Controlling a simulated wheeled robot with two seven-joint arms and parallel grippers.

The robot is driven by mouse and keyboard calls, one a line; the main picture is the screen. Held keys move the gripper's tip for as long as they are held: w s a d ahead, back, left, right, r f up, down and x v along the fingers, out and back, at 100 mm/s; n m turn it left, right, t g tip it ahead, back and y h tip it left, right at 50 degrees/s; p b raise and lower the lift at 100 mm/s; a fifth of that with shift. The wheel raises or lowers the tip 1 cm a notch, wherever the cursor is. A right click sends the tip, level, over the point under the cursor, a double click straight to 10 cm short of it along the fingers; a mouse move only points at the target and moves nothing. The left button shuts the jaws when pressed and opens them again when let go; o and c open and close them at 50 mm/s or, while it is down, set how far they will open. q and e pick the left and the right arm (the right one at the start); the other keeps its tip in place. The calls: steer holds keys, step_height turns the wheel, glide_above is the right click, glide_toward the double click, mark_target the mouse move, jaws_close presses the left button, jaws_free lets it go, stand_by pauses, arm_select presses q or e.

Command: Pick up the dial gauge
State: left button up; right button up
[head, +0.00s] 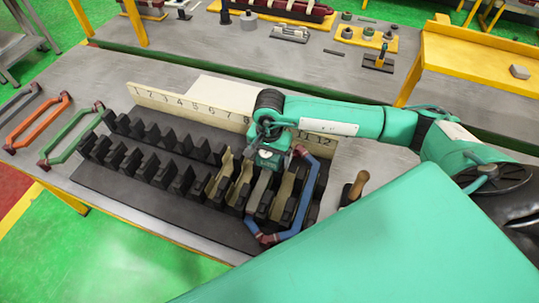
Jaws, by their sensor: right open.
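I cannot clearly pick out the dial gauge in the head view. A small dark upright item (381,56) with an orange-yellow part stands on the far bench, but it is too small to identify. My right gripper (266,163) points down over the black slotted stator block (150,195), near the slots under the higher numbers. Its fingertips are partly hidden by its own body. It is open, and I see nothing held in it. A blue coil (312,208) lies across the block just right of the gripper. My left gripper is not in view.
A numbered strip (165,101) stands behind the block. Grey, orange (36,120) and green (70,135) coils lie at the left. A wooden-handled tool (355,187) stands right of the block. The far bench holds several small parts; a yellow-framed table (470,62) is beyond my right arm.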

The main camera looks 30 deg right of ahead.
steer(key=c, duration=1.1)
steer(key=shift+o, duration=0.2)
steer(key=shift+r+b, duration=0.3)
steer(key=shift+r, duration=0.2)
step_height(320, 180, up, 18)
steer(key=b, duration=0.6)
step_height(320, 180, up, 6)
steer(key=p, duration=0.4)
glide_above(269, 154)
steer(key=shift+d, duration=0.1)
